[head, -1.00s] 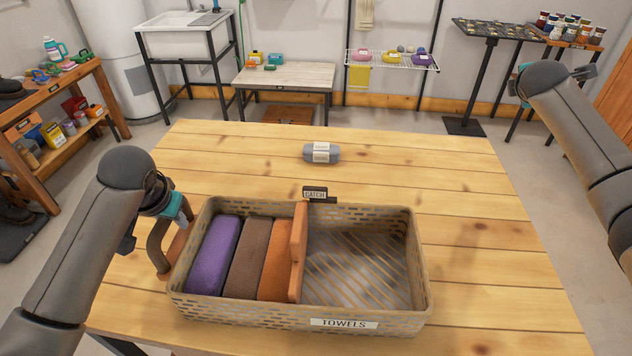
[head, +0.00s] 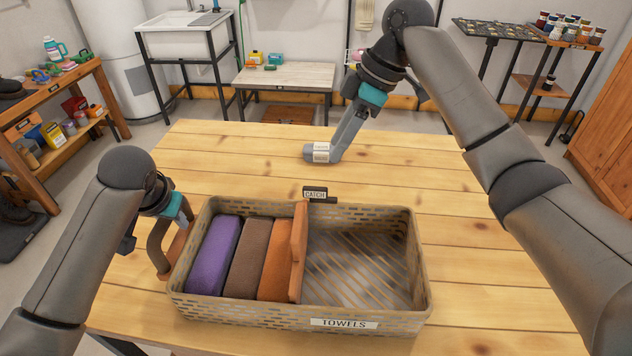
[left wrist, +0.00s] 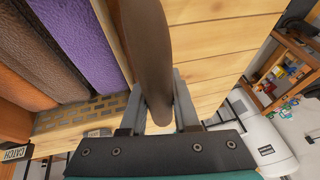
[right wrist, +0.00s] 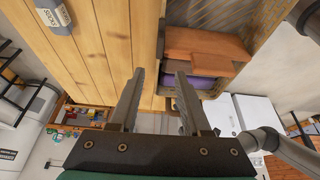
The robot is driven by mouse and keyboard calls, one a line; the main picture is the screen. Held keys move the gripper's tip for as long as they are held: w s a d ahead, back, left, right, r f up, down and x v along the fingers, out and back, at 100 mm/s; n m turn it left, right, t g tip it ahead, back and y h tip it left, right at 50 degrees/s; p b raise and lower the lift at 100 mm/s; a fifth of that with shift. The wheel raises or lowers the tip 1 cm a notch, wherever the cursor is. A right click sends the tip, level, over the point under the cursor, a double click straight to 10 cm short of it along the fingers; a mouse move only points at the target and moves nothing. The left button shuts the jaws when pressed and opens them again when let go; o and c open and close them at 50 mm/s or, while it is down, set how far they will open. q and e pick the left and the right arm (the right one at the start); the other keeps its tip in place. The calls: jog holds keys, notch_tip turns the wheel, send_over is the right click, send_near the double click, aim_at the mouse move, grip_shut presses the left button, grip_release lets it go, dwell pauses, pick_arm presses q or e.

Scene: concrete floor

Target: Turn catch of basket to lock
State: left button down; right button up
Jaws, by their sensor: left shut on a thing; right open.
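The tan woven basket (head: 215,302), labelled TOWELS, stands on the wooden table. Its catch (head: 316,194), a small dark piece with a CATCH label, is on the back rim near the middle. The label also shows in the left wrist view (left wrist: 14,154). My left gripper (head: 176,216) is shut on the dark brown handle (head: 155,248) at the basket's left end; the left wrist view shows the handle (left wrist: 147,50) between the fingers. My right gripper (head: 340,150) is open and empty behind the basket, its fingers pointing down and apart from the catch.
Purple, brown and orange towels (head: 214,258) fill the basket's left half beside an orange-brown divider (head: 299,250); the right half is empty. A grey labelled bundle (head: 316,152) lies on the table beside my right fingertips in the head view. Table boards between bundle and basket are clear.

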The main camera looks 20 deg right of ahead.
aim_at(313, 187)
jog(key=x, duration=1.1)
jog(key=shift+f, duration=0.25)
grip_shut()
